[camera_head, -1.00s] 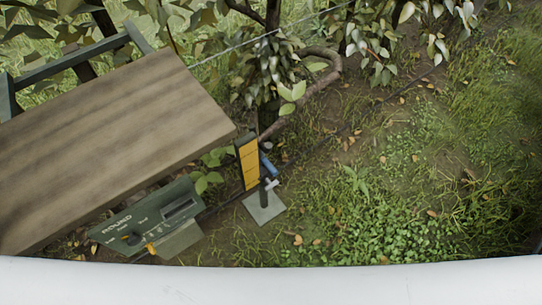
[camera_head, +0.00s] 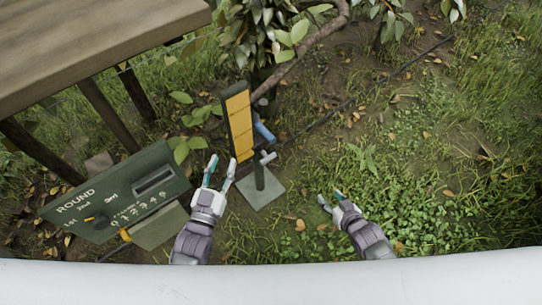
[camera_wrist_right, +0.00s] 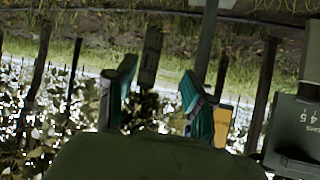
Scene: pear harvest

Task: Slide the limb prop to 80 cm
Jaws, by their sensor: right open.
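The limb prop (camera_head: 260,180) stands upright on a square grey base plate, with a grey T-shaped handle and a blue part beside its tall yellow scale (camera_head: 238,120). The scale's marks are too small to read. My left gripper (camera_head: 221,161) is open and empty, just left of the prop and apart from it in the picture. My right gripper (camera_head: 330,197) is open and empty, right of the base plate over the grass. In the right wrist view its two teal fingers (camera_wrist_right: 157,95) are spread. A yellow patch shows behind them, partly hidden.
A wooden table (camera_head: 90,45) fills the upper left. A green panel marked ROUND (camera_head: 115,195) stands left of my left gripper. A branch (camera_head: 300,52) with leaves hangs above the prop, and a dark hose or cable runs behind it. Grass on the right is free.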

